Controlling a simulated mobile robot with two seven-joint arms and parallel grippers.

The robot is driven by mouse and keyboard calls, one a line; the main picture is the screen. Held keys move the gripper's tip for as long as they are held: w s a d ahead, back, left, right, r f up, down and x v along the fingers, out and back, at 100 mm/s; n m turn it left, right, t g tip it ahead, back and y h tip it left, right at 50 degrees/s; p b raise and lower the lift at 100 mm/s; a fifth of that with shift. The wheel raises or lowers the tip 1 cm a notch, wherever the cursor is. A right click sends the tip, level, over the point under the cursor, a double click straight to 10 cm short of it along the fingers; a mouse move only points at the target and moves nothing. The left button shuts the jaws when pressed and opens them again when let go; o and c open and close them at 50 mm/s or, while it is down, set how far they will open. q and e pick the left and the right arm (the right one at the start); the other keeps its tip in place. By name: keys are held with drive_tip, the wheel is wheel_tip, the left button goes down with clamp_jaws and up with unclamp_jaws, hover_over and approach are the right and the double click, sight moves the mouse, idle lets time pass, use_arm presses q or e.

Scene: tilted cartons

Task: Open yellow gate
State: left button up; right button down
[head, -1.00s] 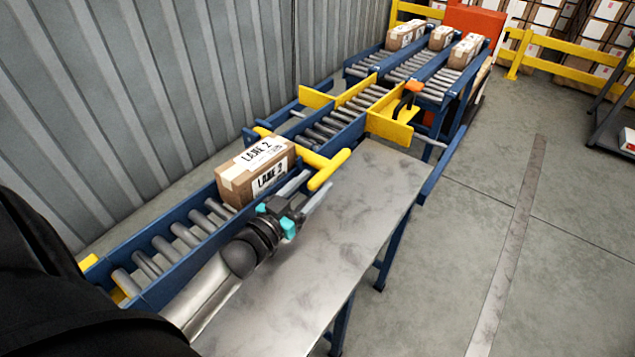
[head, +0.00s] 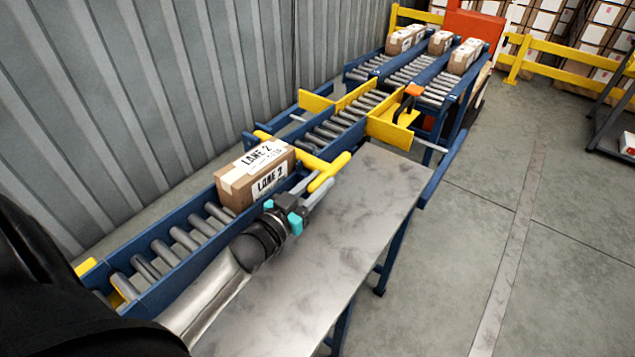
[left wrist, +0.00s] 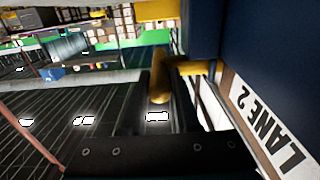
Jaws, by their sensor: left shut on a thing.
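The yellow gate (head: 300,158) is a bar across the roller conveyor with a thick T-shaped handle (head: 335,166) over the near side rail. A brown carton (head: 254,177) labelled "LANE 2" sits on the rollers right behind the bar. My left gripper (head: 318,190) is shut on the gate's handle, low on its near end. In the left wrist view the yellow handle (left wrist: 160,78) reaches down to the dark gripper, and the carton's "LANE 2" label (left wrist: 268,125) shows at right. My right gripper is not in view.
A bare metal table (head: 330,235) runs along the conveyor's near side. Beyond the gate, yellow guide plates (head: 392,128) and an orange-topped lever (head: 412,91) stand by the rollers. Several cartons (head: 440,42) rest on far lanes. A corrugated wall (head: 150,90) borders the far side.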

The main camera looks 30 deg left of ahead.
use_arm(q)
clamp_jaws()
idle(0.9)
